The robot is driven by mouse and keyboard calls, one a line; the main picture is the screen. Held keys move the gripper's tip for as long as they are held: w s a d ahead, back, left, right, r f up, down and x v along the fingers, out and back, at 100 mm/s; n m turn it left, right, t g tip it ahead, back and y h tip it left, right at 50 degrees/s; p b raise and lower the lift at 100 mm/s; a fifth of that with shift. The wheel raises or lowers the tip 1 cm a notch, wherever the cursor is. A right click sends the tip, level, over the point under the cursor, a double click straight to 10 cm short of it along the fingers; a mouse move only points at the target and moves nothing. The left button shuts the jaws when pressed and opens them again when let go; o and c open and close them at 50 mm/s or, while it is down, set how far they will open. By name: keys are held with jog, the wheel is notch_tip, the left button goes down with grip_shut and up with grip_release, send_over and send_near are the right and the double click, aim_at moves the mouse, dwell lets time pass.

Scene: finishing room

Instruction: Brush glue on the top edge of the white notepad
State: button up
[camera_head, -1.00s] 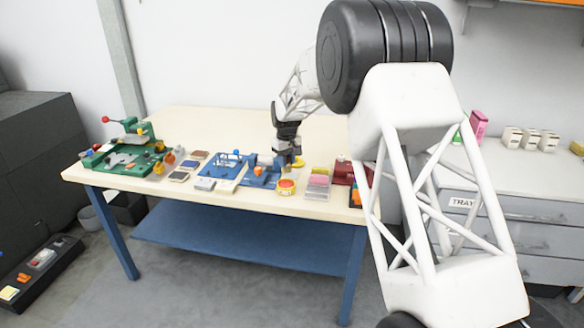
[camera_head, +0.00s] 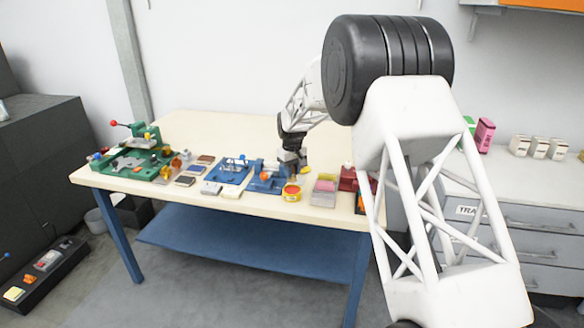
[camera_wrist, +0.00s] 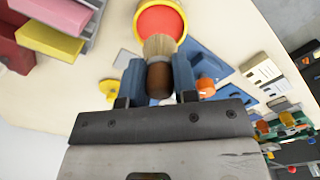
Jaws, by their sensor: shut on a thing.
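My gripper (camera_wrist: 158,82) is shut on a brush (camera_wrist: 159,48) with a brown handle and pale bristles. In the wrist view the bristle tips overlap the near rim of a round yellow pot (camera_wrist: 181,36) with a red-orange inside; I cannot tell whether they touch it. In the head view my gripper (camera_head: 293,158) is just behind the pot (camera_head: 291,193), and the brush is too small to make out. A pale block, perhaps the white notepad (camera_head: 211,188), lies left of the pot near the front edge. Its top edge cannot be made out.
A blue fixture (camera_head: 266,180) stands left of the pot. Pink and yellow stacked pads (camera_head: 325,184) and a dark red fixture (camera_head: 348,178) stand right. A green press (camera_head: 135,160) is at the far left. The table's back half (camera_head: 225,127) is clear.

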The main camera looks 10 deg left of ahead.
aim_at(292, 182)
jog(key=shift+f, duration=1.85)
jog(key=shift+f, duration=0.7)
dwell(1.5)
jog(key=shift+r, duration=3.65)
jog(key=shift+d, duration=0.15)
